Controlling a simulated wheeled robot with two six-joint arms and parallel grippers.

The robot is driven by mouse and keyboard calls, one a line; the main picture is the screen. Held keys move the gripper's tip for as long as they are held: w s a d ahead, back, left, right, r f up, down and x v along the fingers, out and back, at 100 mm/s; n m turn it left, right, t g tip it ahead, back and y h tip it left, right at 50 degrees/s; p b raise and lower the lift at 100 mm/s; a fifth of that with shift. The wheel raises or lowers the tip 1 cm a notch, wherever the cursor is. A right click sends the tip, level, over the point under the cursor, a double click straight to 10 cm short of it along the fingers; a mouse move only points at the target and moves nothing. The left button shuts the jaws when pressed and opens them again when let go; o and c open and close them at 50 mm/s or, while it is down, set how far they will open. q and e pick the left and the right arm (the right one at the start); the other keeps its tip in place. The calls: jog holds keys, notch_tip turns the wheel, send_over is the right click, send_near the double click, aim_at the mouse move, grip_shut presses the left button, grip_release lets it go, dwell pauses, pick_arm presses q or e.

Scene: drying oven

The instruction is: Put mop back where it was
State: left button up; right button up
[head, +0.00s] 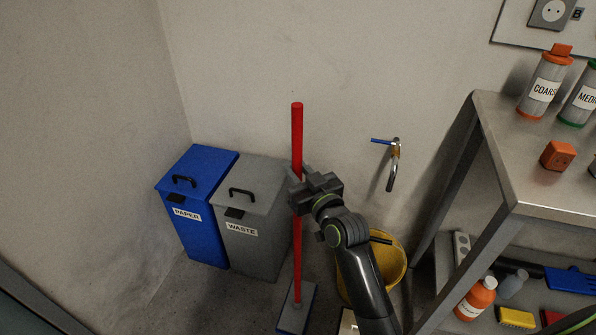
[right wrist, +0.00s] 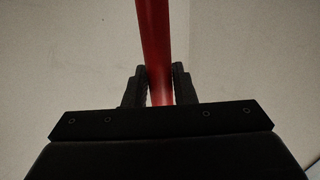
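The mop has a long red handle (head: 297,135) and a flat grey-blue head (head: 296,310) low near the floor. It stands nearly upright in front of the wall, just right of the grey waste bin. My right gripper (head: 298,187) is at the upper part of the handle. In the right wrist view the red handle (right wrist: 154,45) passes between the two dark fingers (right wrist: 160,85), which press close on both sides. I cannot tell whether the mop head touches the floor. My left gripper is out of view.
Blue paper bin (head: 205,235) and grey waste bin (head: 258,253) stand left. A yellow bucket (head: 395,262) is partly behind my right arm. A wall tap (head: 393,165) is above it. A metal table (head: 500,150) with bottles and a lower shelf stands right.

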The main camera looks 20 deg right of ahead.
jog(key=o, duration=0.3)
jog(key=shift+r, duration=0.1)
jog(key=shift+r, duration=0.15)
jog(key=s+d, duration=0.2)
jog(key=s, duration=0.9)
jog(key=s+d+f+m+g+h, duration=0.1)
jog(key=s+f+g, duration=0.25)
jog(key=f, duration=0.55)
jog(key=s+d+f+g, duration=0.1)
jog(key=s+f+g, duration=0.2)
jog(key=s+f, duration=0.35)
jog(key=s+d+f+m+g, duration=0.1)
jog(key=s+f+g, duration=0.2)
jog(key=s+f, duration=0.2)
jog(key=s+d+f+m+g+h, duration=0.1)
jog(key=s+d+f+g, duration=0.1)
jog(key=s+f, duration=0.3)
jog(key=s+d+f+g+h, duration=0.1)
jog(key=s+d+f+g, duration=0.1)
jog(key=s+f+g, duration=0.2)
jog(key=shift+s+f+m, duration=0.15)
jog(key=shift+s+f, duration=0.2)
jog(key=shift+s, duration=0.45)
jog(key=shift+s+f+m, duration=0.1)
jog(key=shift+s+f, duration=0.25)
jog(key=shift+s, duration=0.4)
jog(key=shift+s+f+m, duration=0.15)
jog(key=shift+s+f, duration=0.2)
jog(key=shift+s, duration=0.45)
